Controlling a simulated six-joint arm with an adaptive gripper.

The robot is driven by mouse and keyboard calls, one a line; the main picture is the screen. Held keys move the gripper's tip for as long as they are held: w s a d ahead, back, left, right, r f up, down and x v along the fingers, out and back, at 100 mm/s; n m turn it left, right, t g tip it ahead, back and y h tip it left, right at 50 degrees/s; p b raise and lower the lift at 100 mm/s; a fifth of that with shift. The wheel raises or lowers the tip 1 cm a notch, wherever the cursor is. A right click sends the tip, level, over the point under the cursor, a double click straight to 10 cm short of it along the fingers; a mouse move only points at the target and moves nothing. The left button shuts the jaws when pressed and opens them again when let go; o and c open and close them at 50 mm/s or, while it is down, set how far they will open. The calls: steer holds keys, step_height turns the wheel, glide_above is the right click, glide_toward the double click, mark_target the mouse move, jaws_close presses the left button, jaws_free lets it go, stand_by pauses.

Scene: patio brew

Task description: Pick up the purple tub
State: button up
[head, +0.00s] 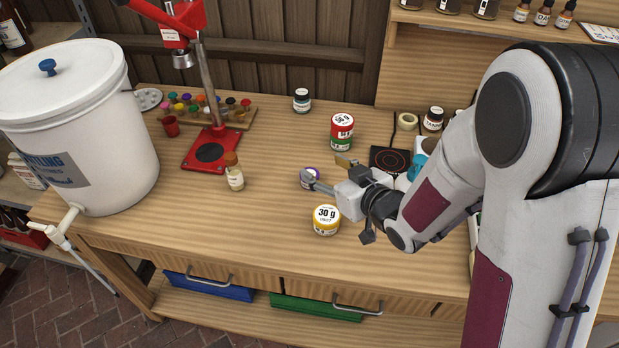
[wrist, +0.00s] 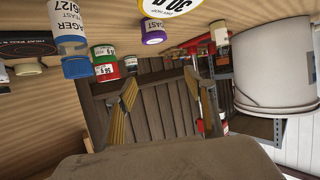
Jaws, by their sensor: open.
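The purple tub (head: 313,171) is small and stands on the wooden bench; in the head view my finger hides part of it. In the wrist view, which is upside down, the tub (wrist: 153,29) is white with a purple lid and stands clear of the fingers, toward the bench top. My gripper (head: 329,173) is beside the tub in the head view. In the wrist view my gripper (wrist: 162,82) has its fingers spread wide with nothing between them.
A yellow-lidded tub (head: 326,220) stands just in front of my gripper. Stacked red and green tubs (head: 342,131) stand behind. A small bottle (head: 234,172), a red press (head: 209,155) and a white bucket (head: 70,130) stand left. A black hotplate (head: 391,160) is right.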

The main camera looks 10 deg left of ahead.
steer(key=shift+f, duration=2.7)
steer(key=shift+w+a+f, duration=0.25)
steer(key=shift+w+a, duration=0.15)
steer(key=shift+w, duration=0.05)
steer(key=shift+w, duration=0.1)
steer(key=shift+x, duration=3.05)
steer(key=c, duration=1.2)
